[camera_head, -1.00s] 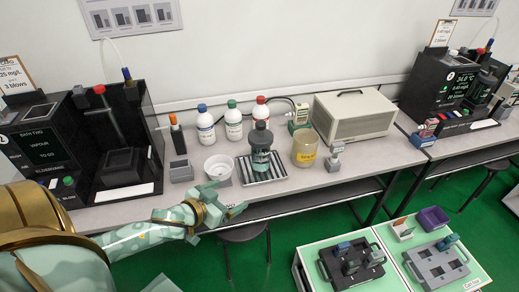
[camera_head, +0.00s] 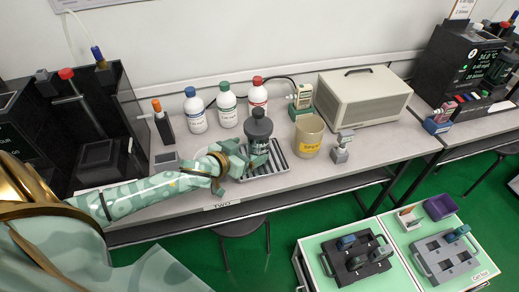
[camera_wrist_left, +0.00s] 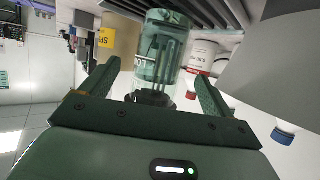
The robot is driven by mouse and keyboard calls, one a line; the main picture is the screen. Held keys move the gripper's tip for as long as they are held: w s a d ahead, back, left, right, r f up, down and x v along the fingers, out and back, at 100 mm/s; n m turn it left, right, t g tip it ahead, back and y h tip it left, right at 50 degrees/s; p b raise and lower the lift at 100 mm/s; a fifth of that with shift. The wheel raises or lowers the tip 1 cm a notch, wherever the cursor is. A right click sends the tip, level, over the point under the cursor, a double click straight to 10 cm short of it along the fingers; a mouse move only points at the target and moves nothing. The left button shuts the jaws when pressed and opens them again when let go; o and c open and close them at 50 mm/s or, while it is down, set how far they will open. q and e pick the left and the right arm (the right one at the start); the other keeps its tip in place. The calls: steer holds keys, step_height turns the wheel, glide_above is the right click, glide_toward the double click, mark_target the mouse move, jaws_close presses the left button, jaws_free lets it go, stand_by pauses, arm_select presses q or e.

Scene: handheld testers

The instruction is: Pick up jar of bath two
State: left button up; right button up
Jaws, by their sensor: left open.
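The jar of bath two (camera_head: 258,150) is greenish glass with a dark grey lid. It stands upright on a striped metal drip tray (camera_head: 283,166) on the bench marked TWO. In the left wrist view the jar (camera_wrist_left: 165,48) shows ahead, between the lines of the two fingers. My left gripper (camera_head: 238,160) is open beside the jar, on its left and near side in the head view. In the left wrist view the open gripper (camera_wrist_left: 152,85) has nothing clamped. Whether a finger touches the jar I cannot tell. My right gripper is out of view.
White bottles with blue (camera_head: 195,112), green (camera_head: 228,106) and red (camera_head: 257,98) caps stand behind. A dark bath unit (camera_head: 85,125) is at left. My gripper partly covers a white dish (camera_head: 207,151).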

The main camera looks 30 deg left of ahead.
mark_target(251, 150)
arm_select(q)
steer(key=b+x, duration=0.1)
steer(key=x, duration=0.1)
steer(key=b+x, duration=0.1)
steer(key=x, duration=0.2)
steer(key=shift+f+b, duration=0.3)
steer(key=shift+f, duration=0.05)
steer(key=shift+w+f, duration=0.1)
steer(key=shift+w, duration=0.3)
steer(key=shift+r, duration=0.2)
steer(key=shift+c, duration=0.7)
steer(key=c, duration=1.3)
steer(key=shift+r, duration=0.1)
steer(key=shift+c, duration=0.2)
